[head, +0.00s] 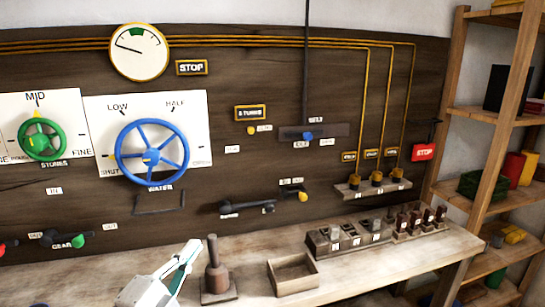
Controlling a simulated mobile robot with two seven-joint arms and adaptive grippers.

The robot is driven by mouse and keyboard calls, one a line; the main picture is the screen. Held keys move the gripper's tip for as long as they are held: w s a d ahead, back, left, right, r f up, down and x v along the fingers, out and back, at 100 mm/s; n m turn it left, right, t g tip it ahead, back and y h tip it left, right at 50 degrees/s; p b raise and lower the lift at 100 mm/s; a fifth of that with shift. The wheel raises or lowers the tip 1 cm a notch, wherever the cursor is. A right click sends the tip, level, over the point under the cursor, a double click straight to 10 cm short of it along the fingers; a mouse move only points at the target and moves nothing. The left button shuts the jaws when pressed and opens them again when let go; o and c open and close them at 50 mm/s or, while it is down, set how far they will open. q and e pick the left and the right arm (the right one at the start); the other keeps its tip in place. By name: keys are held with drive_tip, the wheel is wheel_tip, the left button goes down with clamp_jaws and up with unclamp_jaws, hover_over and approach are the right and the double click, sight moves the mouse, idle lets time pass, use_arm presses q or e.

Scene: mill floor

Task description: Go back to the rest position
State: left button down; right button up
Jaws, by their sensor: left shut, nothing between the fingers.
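My left gripper (188,250) shows at the bottom of the head view, left of centre. It is white with teal parts, points up and to the right, and is shut and empty. It is over the front of the wooden bench (90,283), just left of a brown wooden peg on a square base (213,272). I cannot tell how high it is above the bench. My right gripper is out of view.
A wooden tray (292,274) and a rack of small blocks (345,236) stand on the bench. Behind is a dark panel with a blue wheel (171,154), a green wheel (41,140), levers and a gauge (139,51). Shelves (490,112) stand at right.

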use_arm(q)
drive_tip(key=s+f+n+g+y, duration=0.1)
drive_tip(key=s+f+n, duration=0.4)
drive_tip(key=f, duration=0.8)
drive_tip(key=s+a+f+n+g+y, duration=0.1)
drive_tip(key=s+f+n+g, duration=0.3)
drive_tip(key=s+f, duration=0.5)
drive_tip(key=s+a+f+n+g+y, duration=0.1)
drive_tip(key=s+f+n, duration=0.4)
drive_tip(key=f, duration=1.2)
drive_tip(key=shift+s+a+n+g+y, duration=0.2)
drive_tip(key=shift+s+n+g+y, duration=0.15)
drive_tip(key=shift+s+g, duration=0.7)
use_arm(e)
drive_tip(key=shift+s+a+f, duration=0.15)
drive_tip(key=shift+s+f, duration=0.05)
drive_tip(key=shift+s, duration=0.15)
use_arm(q)
drive_tip(key=shift+s, duration=0.1)
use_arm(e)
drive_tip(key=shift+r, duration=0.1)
